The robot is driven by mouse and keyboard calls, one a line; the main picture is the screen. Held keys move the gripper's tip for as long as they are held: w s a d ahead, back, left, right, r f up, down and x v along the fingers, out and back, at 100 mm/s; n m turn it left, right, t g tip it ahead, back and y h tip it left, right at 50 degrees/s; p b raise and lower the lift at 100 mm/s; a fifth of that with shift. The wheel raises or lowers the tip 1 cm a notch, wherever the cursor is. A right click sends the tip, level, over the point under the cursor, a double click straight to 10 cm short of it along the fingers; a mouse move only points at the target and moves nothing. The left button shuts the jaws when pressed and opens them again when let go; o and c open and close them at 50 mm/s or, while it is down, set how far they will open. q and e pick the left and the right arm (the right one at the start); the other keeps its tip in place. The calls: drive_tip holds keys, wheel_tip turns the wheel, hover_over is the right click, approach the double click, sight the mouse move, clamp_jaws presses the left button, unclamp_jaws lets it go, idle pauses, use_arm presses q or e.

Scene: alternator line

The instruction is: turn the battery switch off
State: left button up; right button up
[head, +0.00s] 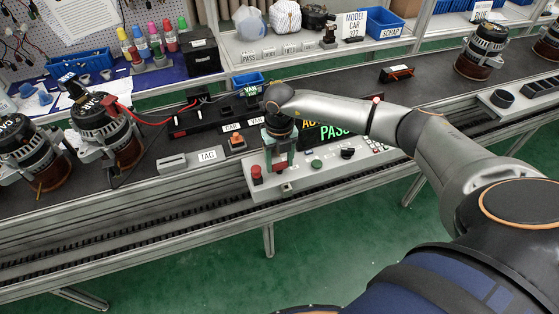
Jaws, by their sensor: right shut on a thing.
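A grey control panel (328,178) stands at the front edge of the bench, with a screen (338,131) reading PASS behind it. My right gripper (281,166) points down over the left part of the panel and is shut on a small red part, which looks like the battery switch (281,167). The fingers and wrist hide most of it, so its turned position cannot be told. My left gripper is not in view.
A red button (257,171) sits just left of the gripper; a green button (316,163) and a black knob (347,153) sit to the right. Alternators (107,125) stand at the left. A TAG box (193,159) is beside the panel.

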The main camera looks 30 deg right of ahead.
drive_tip(key=shift+n, duration=0.3)
drive_tip(key=n+b, duration=0.2)
drive_tip(key=n, duration=0.1)
drive_tip(key=n+b, duration=0.1)
drive_tip(key=n, duration=0.2)
drive_tip(key=shift+n+b, duration=0.3)
drive_tip(key=n+b, duration=0.2)
drive_tip(key=n, duration=0.2)
drive_tip(key=shift+n, duration=0.3)
drive_tip(key=n+b, duration=0.1)
drive_tip(key=n, duration=0.1)
drive_tip(key=shift+n, duration=0.3)
drive_tip(key=shift+n+b, duration=0.4)
drive_tip(key=shift+n, duration=0.3)
drive_tip(key=shift+n+b, duration=0.3)
drive_tip(key=shift+n, duration=0.5)
drive_tip(key=shift+r+n, duration=0.1)
drive_tip(key=shift+n, duration=0.3)
